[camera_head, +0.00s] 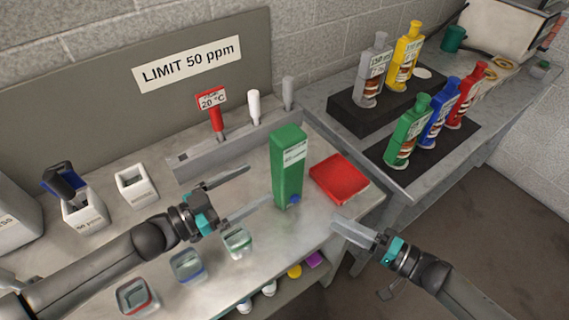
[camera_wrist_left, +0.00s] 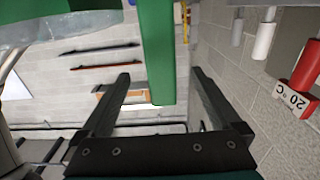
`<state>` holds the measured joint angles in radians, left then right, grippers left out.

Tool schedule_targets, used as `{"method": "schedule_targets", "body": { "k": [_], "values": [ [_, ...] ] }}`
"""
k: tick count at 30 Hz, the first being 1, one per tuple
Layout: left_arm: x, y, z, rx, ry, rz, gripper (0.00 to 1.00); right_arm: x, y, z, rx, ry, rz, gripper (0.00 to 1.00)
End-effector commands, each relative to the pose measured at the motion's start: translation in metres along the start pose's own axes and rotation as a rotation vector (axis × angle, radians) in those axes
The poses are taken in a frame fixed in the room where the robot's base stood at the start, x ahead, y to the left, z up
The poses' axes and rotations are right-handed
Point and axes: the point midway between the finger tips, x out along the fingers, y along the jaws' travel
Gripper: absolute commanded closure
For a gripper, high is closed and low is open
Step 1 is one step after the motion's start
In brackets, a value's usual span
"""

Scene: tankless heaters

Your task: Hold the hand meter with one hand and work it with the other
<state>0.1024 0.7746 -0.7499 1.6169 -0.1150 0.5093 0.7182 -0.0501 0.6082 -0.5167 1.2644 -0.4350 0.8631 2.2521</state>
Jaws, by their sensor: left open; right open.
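The hand meter, which I take to be the green upright block (camera_head: 288,165) with a white label and a blue knob low on its front, stands on the bench. My left gripper (camera_head: 258,188) is open, its fingers pointing at the meter from the left. In the left wrist view the green meter (camera_wrist_left: 158,50) appears between the two spread fingers (camera_wrist_left: 160,76), with no contact visible. My right gripper (camera_head: 337,224) is open and empty at the lower right of the meter, apart from it, near the bench's front edge.
A red pad (camera_head: 338,178) lies right of the meter. A small glass cup (camera_head: 237,241) stands below the left gripper. A grey rack (camera_head: 225,150) with a red 20 °C probe (camera_head: 215,115) is behind. Coloured bottles (camera_head: 408,135) stand on the right-hand bench.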

Motion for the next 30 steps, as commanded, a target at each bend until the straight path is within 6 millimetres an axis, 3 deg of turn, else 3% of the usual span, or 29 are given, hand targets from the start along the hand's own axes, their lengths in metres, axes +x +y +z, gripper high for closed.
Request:
{"method": "schedule_targets", "body": {
  "k": [6, 15, 28, 30],
  "values": [
    [0.046, 0.000, -0.001, 0.001, 0.004, 0.000, 0.03, 0.000, 0.000, 0.000, 0.000, 0.000, 0.000, 0.50],
    [0.089, -0.001, 0.000, -0.001, 0.000, -0.001, 0.03, 0.000, 0.000, 0.000, 0.000, 0.000, 0.000, 0.50],
    [0.098, -0.001, 0.000, -0.001, -0.001, -0.001, 0.03, 0.000, 0.000, 0.000, 0.000, 0.000, 0.000, 0.50],
    [0.098, -0.001, 0.000, -0.001, -0.001, -0.001, 0.09, 0.000, 0.000, 0.000, 0.000, 0.000, 0.000, 0.50]
  ]
}}
